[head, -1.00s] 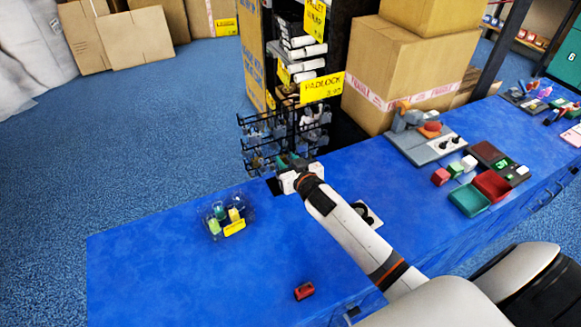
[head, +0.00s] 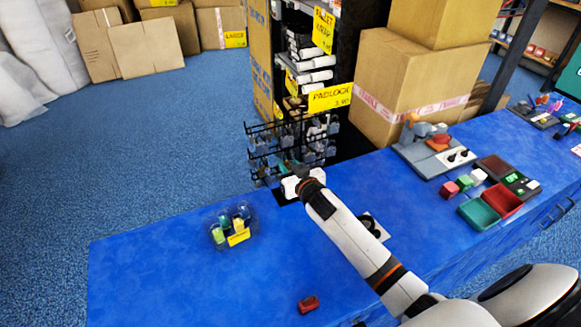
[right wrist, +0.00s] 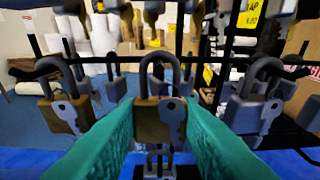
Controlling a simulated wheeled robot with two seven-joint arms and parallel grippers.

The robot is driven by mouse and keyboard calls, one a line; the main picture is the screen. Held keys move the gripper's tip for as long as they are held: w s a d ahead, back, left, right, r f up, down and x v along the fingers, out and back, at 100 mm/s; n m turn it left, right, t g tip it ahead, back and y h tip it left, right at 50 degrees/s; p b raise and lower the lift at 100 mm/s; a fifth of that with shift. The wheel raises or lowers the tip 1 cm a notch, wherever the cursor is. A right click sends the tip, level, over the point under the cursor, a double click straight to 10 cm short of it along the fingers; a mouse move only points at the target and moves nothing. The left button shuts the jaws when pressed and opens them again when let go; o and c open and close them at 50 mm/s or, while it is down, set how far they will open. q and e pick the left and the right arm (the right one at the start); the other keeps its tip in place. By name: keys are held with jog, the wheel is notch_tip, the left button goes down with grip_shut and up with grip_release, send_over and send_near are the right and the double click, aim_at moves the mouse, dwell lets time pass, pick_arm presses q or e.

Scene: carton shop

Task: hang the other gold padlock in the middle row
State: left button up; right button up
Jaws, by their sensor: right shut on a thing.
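My right gripper (head: 296,172) is at the front of the black wire padlock rack (head: 262,152). In the right wrist view its teal fingers (right wrist: 160,128) are shut on a gold padlock (right wrist: 147,122), one on each side of its body. This padlock is upright, with a grey shackle on top and a key on its front. Whether its shackle is on a hook, I cannot tell. Another gold padlock (right wrist: 62,115) hangs to its left, and a grey padlock (right wrist: 243,112) hangs to its right. Part of a lower padlock (right wrist: 155,165) shows beneath. My left gripper is not in view.
A yellow padlock price sign (head: 330,97) is above the rack. A clear tub (head: 218,240) with small items and a red object (head: 309,304) are on the blue counter (head: 150,280). Large cartons (head: 385,80) stand behind.

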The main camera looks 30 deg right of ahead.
jog(key=o, duration=1)
jog(key=v, duration=1.2)
